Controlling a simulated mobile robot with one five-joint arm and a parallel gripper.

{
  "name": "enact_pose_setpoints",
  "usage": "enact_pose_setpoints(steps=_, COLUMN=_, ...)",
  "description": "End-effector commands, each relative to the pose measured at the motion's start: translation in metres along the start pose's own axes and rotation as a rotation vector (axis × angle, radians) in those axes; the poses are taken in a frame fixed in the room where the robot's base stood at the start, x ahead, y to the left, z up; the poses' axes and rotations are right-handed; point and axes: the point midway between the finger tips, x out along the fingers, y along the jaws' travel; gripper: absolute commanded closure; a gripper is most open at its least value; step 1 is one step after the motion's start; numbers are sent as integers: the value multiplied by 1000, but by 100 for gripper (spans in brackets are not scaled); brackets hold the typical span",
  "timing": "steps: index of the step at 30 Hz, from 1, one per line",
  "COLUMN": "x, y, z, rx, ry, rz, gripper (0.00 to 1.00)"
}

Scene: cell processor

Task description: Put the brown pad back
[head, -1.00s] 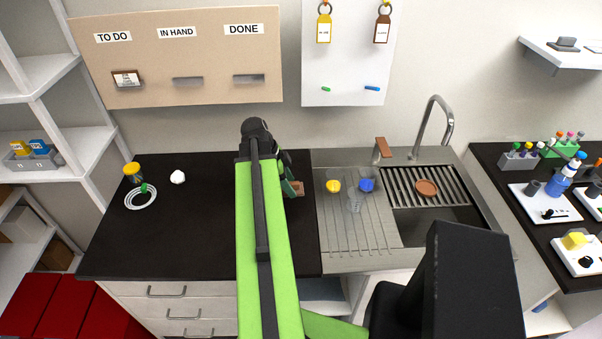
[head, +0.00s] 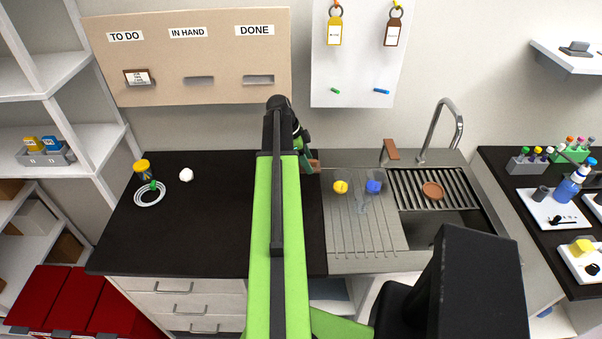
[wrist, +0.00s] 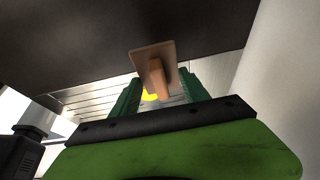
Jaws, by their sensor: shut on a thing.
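My gripper (head: 306,154) is over the right end of the dark counter, beside the sink's drainboard. In the wrist view its green fingers (wrist: 158,92) are on either side of a tan grip on the brown pad (wrist: 143,52), a flat square plate. The pad (head: 315,166) shows only partly in the head view, just right of the fingers, with my arm hiding the rest. It seems held above the surface; the exact gap cannot be told. A separate round brown disc (head: 432,190) lies on the sink's rack.
A brown-topped piece (head: 390,150) stands behind the sink near the tap (head: 447,125). Yellow (head: 340,187) and blue (head: 374,186) items and a clear cup stand on the drainboard (head: 350,235). The left counter (head: 205,235) is mostly clear.

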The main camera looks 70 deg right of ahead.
Motion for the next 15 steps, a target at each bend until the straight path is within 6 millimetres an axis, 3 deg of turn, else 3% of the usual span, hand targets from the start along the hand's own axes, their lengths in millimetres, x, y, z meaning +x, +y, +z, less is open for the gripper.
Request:
enact_pose_setpoints(steps=1, x=10, y=-12, z=14, rx=-3, ry=0, rz=-1, gripper=100)
enact_pose_setpoints(steps=4, x=12, y=-22, z=28, rx=-1, ry=0, rz=0, gripper=100)
enact_pose_setpoints(steps=11, x=10, y=-25, z=34, rx=-1, ry=0, rz=0, gripper=100)
enact_pose_setpoints(steps=15, x=27, y=-25, z=41, rx=-1, ry=0, rz=0, gripper=100)
